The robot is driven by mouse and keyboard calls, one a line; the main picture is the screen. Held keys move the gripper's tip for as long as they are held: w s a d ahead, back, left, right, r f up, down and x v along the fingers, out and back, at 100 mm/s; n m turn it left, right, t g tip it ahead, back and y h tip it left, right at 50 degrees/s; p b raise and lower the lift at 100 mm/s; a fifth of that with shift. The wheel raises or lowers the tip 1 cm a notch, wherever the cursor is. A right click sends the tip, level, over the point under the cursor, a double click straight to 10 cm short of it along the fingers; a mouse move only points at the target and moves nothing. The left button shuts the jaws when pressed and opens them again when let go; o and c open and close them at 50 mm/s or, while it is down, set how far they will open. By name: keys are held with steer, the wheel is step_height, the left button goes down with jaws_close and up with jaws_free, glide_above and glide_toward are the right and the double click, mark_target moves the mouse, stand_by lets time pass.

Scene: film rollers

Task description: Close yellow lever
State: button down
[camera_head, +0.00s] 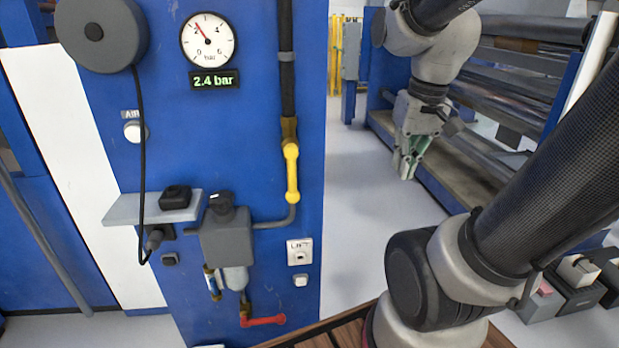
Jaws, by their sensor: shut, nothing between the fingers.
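The yellow lever (292,172) sits on the pipe on the right side of the blue panel. It hangs straight down, in line with the dark vertical pipe (286,75) above it. My gripper (407,170) is to the right of the lever, apart from it, in front of the floor and rollers. It points down, its fingers are together, and it holds nothing. A pressure gauge (208,39) on the panel has a display (214,81) reading 2.4 bar.
A red lever (263,321) is low on the panel, below a grey filter unit (227,240). A grey shelf (150,207) juts out at left with a black device (175,197) on it. Large film rollers (505,100) stand at right. Open floor lies between panel and rollers.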

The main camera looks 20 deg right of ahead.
mark_target(292, 176)
steer(key=w+d+f+m+g+y, duration=0.2)
steer(key=w+f+m+y, duration=0.2)
steer(key=w+m, duration=0.25)
steer(key=w+a+r+m+y, duration=0.2)
steer(key=w+a+m+y, duration=0.2)
steer(key=w+m, duration=0.4)
steer(key=shift+r+m+t+y, duration=0.3)
steer(key=shift+m+t+y, duration=0.1)
steer(key=shift+m, duration=0.45)
steer(key=shift+a+r+x, duration=0.35)
steer(key=shift+x, duration=1.8)
steer(key=shift+a+r+x, duration=0.3)
steer(key=shift+x, duration=1.85)
steer(key=shift+a+r+x, duration=0.35)
steer(key=shift+x, duration=1.8)
